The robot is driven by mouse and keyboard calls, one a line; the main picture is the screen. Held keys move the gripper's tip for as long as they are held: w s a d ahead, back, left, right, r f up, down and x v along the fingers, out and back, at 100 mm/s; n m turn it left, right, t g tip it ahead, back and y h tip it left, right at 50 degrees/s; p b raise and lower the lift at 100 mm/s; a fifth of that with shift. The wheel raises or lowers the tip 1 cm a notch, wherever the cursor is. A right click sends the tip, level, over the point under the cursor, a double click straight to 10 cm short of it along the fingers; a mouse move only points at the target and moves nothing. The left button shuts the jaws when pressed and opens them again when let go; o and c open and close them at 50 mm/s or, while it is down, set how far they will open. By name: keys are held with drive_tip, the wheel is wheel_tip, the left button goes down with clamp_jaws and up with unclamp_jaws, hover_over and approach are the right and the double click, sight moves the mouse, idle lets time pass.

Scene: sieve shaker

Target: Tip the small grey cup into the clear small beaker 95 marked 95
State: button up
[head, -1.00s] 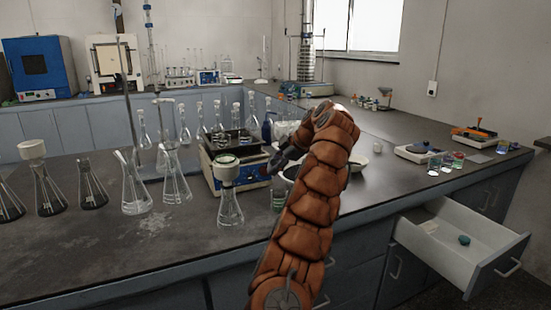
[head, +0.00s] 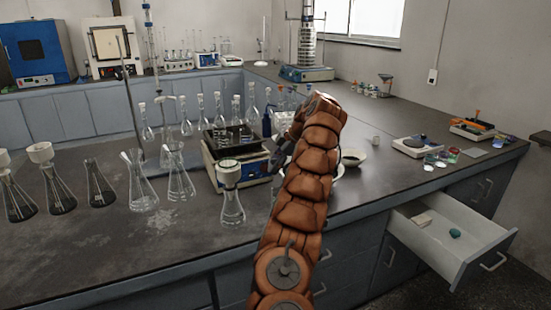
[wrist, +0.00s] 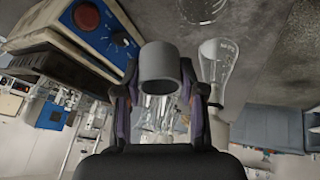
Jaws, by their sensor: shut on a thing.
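In the wrist view, my gripper (wrist: 160,82) is shut on the small grey cup (wrist: 158,60), with one finger at each side. The cup's round open end faces the camera and its inside looks dark. Clear glassware shows behind and below it, too unclear to name. In the head view, my arm covers the cup, and only part of my gripper (head: 281,158) shows at the arm's left edge. I cannot make out the clear small beaker marked 95 in either view now. No marking is readable.
A blue and white instrument (head: 240,160) stands just left of my arm, with a stoppered flask (head: 232,207) in front. Several flasks fill the bench's left side. A pale bowl (head: 353,157), a scale (head: 419,146) and small coloured vessels (head: 441,157) stand right. An open drawer (head: 450,228) juts out front right.

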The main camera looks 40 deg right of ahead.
drive_tip(key=shift+r, duration=0.1)
idle(0.3)
drive_tip(key=shift+r+p, duration=0.15)
drive_tip(key=shift+p, duration=0.6)
drive_tip(key=shift+g+p, duration=0.4)
drive_tip(key=shift+p, duration=0.4)
drive_tip(key=g+p, duration=0.1)
drive_tip(key=p, duration=0.7)
drive_tip(key=shift+r+g+y+p, duration=0.3)
drive_tip(key=shift+r+p, duration=0.1)
drive_tip(key=shift+m+p, duration=0.3)
drive_tip(key=shift+p, duration=0.85)
drive_tip(key=shift+s+f, duration=0.1)
drive_tip(key=shift+f, duration=0.05)
